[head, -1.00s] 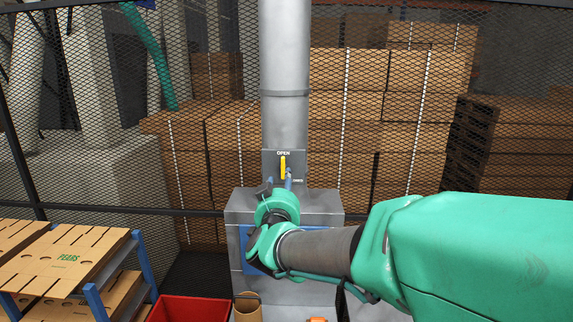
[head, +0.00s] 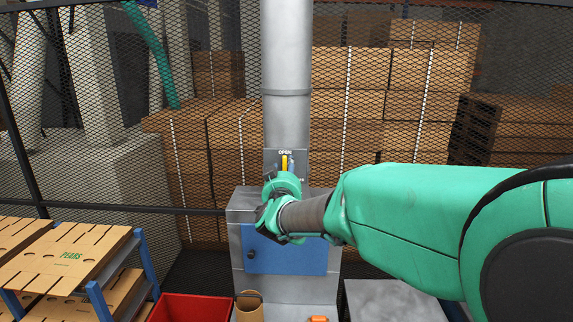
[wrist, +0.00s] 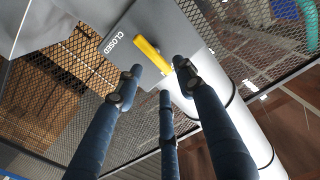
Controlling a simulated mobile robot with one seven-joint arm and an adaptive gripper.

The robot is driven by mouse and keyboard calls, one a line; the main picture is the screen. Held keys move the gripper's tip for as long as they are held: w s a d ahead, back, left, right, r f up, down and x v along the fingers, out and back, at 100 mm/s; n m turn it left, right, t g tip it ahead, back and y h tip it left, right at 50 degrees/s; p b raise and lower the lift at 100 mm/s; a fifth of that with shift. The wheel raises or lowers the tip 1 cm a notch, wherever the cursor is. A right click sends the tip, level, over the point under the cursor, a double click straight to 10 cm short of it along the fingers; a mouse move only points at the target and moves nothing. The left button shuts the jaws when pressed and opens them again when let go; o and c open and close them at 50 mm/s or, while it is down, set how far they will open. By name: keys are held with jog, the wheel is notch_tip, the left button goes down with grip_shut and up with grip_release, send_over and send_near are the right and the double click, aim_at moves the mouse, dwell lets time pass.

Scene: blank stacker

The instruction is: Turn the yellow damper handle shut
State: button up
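The yellow damper handle (head: 284,161) stands upright on a grey plate on the duct, below the word OPEN. Its lower part is hidden behind my wrist. In the wrist view the handle (wrist: 150,53) lies just beyond my fingertips, near the word CLOSED on the plate (wrist: 98,20). My gripper (wrist: 157,80) is open, its blue fingers spread with gaps between them. The handle's near end lies between the two outer fingertips; I cannot tell whether any finger touches it. In the head view my gripper is mostly hidden behind my wrist.
The round grey duct (head: 286,60) rises from a grey machine cabinet with a blue panel (head: 300,258). A mesh fence (head: 90,160) stands behind. A red bin (head: 188,308) and a rack of cardboard sheets (head: 70,255) are at lower left.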

aim_at(286, 163)
jog(key=shift+w, duration=2.2)
